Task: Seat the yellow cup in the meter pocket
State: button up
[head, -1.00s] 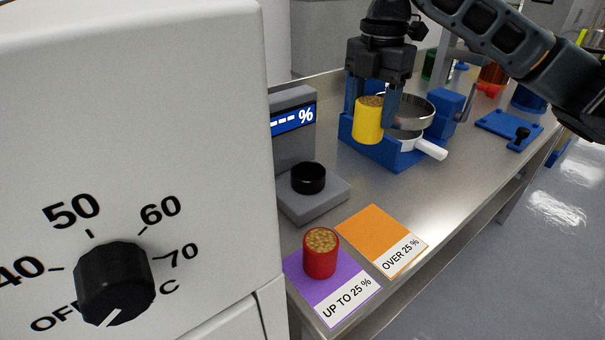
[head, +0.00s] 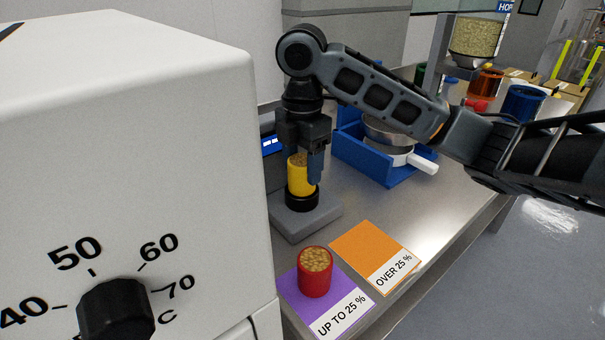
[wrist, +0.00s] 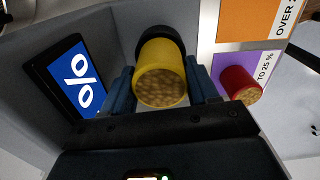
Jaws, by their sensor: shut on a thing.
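The yellow cup (head: 300,176), filled with tan grains, is upright between the fingers of my gripper (head: 302,170). My gripper is shut on it. In the wrist view the cup (wrist: 162,75) sits between the two blue fingers. The black round meter pocket (head: 302,200) is directly under the cup, on the grey meter base (head: 310,220). The cup's lower end is at the pocket's rim; I cannot tell how deep it sits. The meter's blue display (wrist: 78,80) shows a % sign, and my gripper partly hides the meter in the head view.
A red cup (head: 314,272) with grains stands on the purple UP TO 25 % card (head: 335,305). The orange OVER 25 % card (head: 370,250) is empty. A white oven with a dial (head: 115,308) stands at left. A blue stand with a sieve (head: 385,155) is behind right.

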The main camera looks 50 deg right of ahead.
aim_at(302, 176)
jog(key=shift+f, duration=1.4)
jog(key=shift+f, duration=0.1)
jog(key=o, duration=0.8)
jog(key=shift+o, duration=0.2)
notch_tip(302, 176, up, 12)
jog(key=shift+r+p, duration=0.15)
jog(key=shift+p, duration=0.2)
